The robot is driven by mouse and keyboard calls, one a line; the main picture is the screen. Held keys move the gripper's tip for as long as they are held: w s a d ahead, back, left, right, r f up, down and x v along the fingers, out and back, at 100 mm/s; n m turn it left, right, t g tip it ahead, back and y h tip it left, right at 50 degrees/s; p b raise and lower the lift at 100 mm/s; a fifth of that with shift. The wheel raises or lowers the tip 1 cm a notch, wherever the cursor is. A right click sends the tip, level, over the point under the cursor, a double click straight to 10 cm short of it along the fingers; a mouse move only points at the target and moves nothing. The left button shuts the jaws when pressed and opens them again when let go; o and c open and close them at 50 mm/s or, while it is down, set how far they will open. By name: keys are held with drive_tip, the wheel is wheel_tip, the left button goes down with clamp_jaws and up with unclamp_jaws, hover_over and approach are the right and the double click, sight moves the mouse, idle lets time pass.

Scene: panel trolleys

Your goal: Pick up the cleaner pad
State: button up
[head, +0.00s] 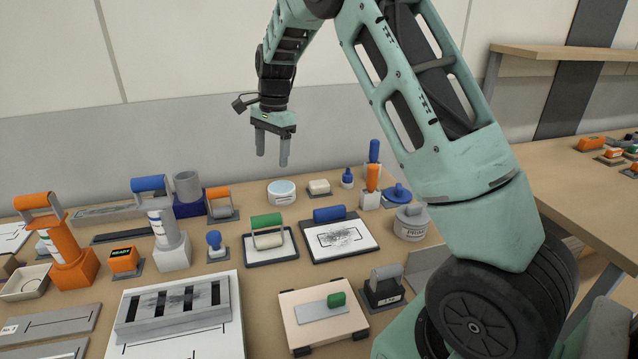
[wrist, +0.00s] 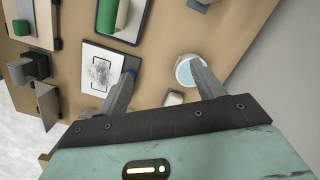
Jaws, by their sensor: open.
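My gripper (head: 272,158) is open and empty, held high above the back of the table. In the wrist view its two fingers (wrist: 160,70) are spread apart. A small cream block on a grey base, which looks like the cleaner pad (head: 318,187), lies on the table below and to the right of my gripper. It also shows in the wrist view (wrist: 174,98), between the fingers near the gripper body, which may hide part of it. My gripper is well clear of it.
A round white tub with a pale blue top (head: 281,191) stands just left of the pad. A blue knobbed stamp (head: 347,178) stands to its right. A tray with a blue roller and printed sheet (head: 340,240) lies in front. Several tools crowd the table (head: 262,290).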

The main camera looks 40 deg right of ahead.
drive_tip(key=w+d+m+h+p, duration=0.1)
drive_tip(key=w+d+m, duration=0.2)
drive_tip(key=d+m, duration=0.85)
drive_tip(key=n+p, duration=0.3)
drive_tip(key=n, duration=0.2)
hover_over(315, 183)
drive_tip(key=f, duration=1.2)
drive_tip(key=shift+s+a+f, duration=0.15)
drive_tip(key=shift+s+f, duration=0.05)
drive_tip(key=shift+w+f+p, duration=0.2)
drive_tip(key=shift+f+p, duration=0.7)
drive_tip(key=shift+f, duration=1.85)
drive_tip(key=c, duration=1.1)
